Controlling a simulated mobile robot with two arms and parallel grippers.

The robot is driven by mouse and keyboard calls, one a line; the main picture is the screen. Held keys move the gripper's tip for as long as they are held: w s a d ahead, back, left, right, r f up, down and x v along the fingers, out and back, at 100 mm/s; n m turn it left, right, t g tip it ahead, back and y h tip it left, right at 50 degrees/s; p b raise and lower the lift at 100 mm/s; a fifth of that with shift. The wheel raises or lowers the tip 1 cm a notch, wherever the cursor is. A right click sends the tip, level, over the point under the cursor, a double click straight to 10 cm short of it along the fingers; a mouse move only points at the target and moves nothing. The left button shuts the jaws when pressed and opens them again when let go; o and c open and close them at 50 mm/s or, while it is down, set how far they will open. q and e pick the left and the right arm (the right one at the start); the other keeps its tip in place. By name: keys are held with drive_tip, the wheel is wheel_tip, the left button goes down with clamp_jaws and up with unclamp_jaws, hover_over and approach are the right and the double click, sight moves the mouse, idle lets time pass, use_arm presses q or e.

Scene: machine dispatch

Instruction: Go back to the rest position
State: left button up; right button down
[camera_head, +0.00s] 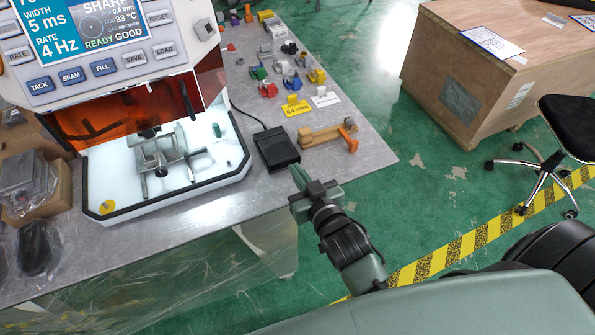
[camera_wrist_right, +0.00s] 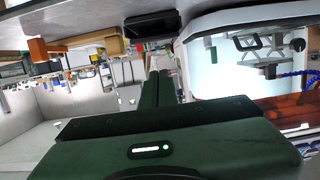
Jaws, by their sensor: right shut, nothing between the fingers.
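My right gripper (camera_head: 301,184) is shut and empty in the head view. It is in front of the table's front edge, below and right of a black pedal-like box (camera_head: 276,148). Its two dark green fingers (camera_wrist_right: 158,88) lie together in the right wrist view, with nothing between them. The wrist view looks upside down, with the table along its top. My left gripper does not show in either view.
A machine with a screen (camera_head: 95,40) and a white lit tray stands on the grey table (camera_head: 360,160). Small coloured parts and a wooden piece (camera_head: 325,133) lie on the right. A wooden crate (camera_head: 470,75) and a chair (camera_head: 540,165) stand beyond green floor.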

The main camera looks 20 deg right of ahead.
drive_tip(key=shift+f, duration=0.1)
drive_tip(key=s+d+f+n+g, duration=0.1)
drive_tip(key=s+f+g, duration=0.2)
drive_tip(key=s+g, duration=0.55)
drive_tip(key=s+d+f+n+g, duration=0.1)
drive_tip(key=s+d+f+g, duration=0.2)
drive_tip(key=s, duration=1.1)
wheel_tip(320, 180, down, 27)
drive_tip(key=s+a+g, duration=0.1)
drive_tip(key=g, duration=0.1)
drive_tip(key=s+d+f, duration=0.2)
drive_tip(key=s+f, duration=1.4)
drive_tip(key=s, duration=0.1)
drive_tip(key=shift+d+g+h, duration=0.3)
drive_tip(key=shift+d+g, duration=0.1)
drive_tip(key=shift+g, duration=0.05)
